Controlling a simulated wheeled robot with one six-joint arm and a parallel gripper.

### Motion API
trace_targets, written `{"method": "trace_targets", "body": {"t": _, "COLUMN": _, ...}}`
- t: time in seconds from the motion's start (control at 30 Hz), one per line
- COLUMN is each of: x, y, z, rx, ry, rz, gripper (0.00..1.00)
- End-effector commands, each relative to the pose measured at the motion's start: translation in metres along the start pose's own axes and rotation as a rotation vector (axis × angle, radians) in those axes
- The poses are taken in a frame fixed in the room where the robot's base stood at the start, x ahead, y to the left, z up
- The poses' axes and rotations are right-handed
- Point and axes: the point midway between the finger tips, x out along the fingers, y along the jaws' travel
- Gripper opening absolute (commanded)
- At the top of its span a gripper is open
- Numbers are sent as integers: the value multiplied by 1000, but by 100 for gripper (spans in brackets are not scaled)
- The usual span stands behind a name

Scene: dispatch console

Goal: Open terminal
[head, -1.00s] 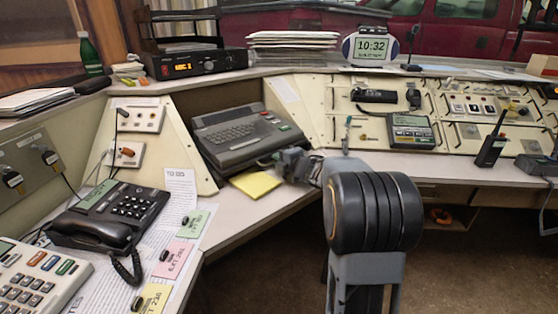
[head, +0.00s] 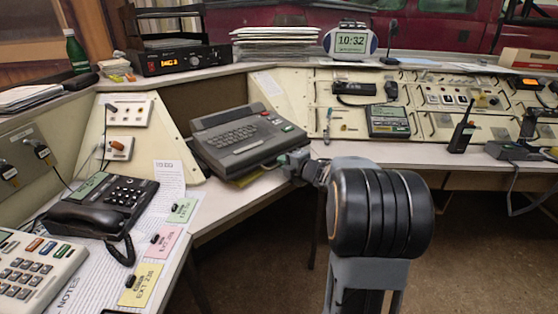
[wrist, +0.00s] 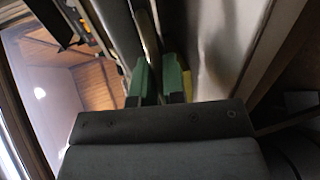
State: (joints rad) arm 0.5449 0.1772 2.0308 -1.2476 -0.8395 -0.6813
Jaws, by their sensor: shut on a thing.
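The terminal (head: 245,143), a grey unit with a keyboard and a dark strip along its back, sits at the desk corner. A yellow sheet shows only as a sliver under its front edge. My gripper (head: 285,161) is at the terminal's front right side, by a thin pale bar that looks like a handle. In the wrist view my gripper's green fingertips (wrist: 159,82) are shut with a narrow bar (wrist: 150,50) between them. My arm hides part of the desk to the right of the terminal.
A black phone (head: 108,207) and coloured note cards (head: 168,244) lie on the left desk. A handheld radio (head: 462,136) and a keypad unit (head: 388,121) stand at the right. Open floor shows in front of the desk.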

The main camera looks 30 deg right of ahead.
Motion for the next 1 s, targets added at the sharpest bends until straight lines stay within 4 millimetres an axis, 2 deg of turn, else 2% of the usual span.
{"method": "trace_targets", "body": {"t": 0.23, "x": 2, "y": 1, "z": -1, "rx": -1, "ry": -3, "rz": 0, "gripper": 0}}
{"method": "trace_targets", "body": {"t": 0.27, "x": 2, "y": 1, "z": -1, "rx": -1, "ry": -3, "rz": 0, "gripper": 13}}
{"method": "trace_targets", "body": {"t": 0.5, "x": 2, "y": 1, "z": -2, "rx": -1, "ry": 1, "rz": 0, "gripper": 34}}
{"method": "trace_targets", "body": {"t": 0.77, "x": 0, "y": 1, "z": -1, "rx": -1, "ry": -1, "rz": 0, "gripper": 34}}
{"method": "trace_targets", "body": {"t": 0.87, "x": -9, "y": 2, "z": 0, "rx": -2, "ry": -2, "rz": 1, "gripper": 34}}
{"method": "trace_targets", "body": {"t": 1.0, "x": -34, "y": 4, "z": 0, "rx": 0, "ry": -6, "rz": 1, "gripper": 34}}
